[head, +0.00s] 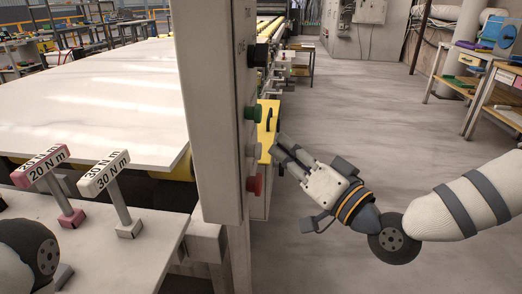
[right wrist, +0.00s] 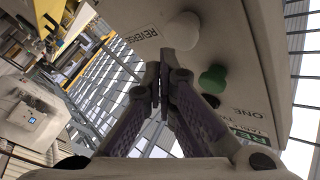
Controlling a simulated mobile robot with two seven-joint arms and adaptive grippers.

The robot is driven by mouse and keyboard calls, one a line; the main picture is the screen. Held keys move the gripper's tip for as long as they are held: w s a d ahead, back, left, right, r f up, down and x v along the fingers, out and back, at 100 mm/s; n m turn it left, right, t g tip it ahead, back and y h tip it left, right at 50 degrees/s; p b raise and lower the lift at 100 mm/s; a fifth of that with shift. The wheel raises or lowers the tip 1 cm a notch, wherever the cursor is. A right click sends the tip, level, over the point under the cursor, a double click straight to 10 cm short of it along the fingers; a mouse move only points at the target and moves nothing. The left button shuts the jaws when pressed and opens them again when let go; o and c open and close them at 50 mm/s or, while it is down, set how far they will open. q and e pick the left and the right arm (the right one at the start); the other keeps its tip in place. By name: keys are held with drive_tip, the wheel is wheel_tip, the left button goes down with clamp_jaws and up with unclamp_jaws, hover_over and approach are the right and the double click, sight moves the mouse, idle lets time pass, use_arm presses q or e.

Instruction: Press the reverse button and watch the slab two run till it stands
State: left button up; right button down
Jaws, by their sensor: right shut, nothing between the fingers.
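The white button beside the word REVERSE (right wrist: 182,31) sits on the control box; the box (head: 208,110) stands upright in the middle of the head view. My right gripper (head: 278,147) is shut and empty, just right of the box's button face. In the right wrist view its closed fingertips (right wrist: 160,75) are close to the white button; I cannot tell whether they touch it. A green button (right wrist: 213,79) is beside them. A large pale slab (head: 95,95) lies flat on the line at left; its far end is behind the box. My left gripper is not in view.
The box also carries a black knob (head: 258,55), a green button (head: 252,113) and a red button (head: 255,185). The floor (head: 360,110) beyond my right arm is open.

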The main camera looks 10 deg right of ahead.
drive_tip(key=shift+w+a, duration=0.15)
drive_tip(key=shift+a, duration=0.25)
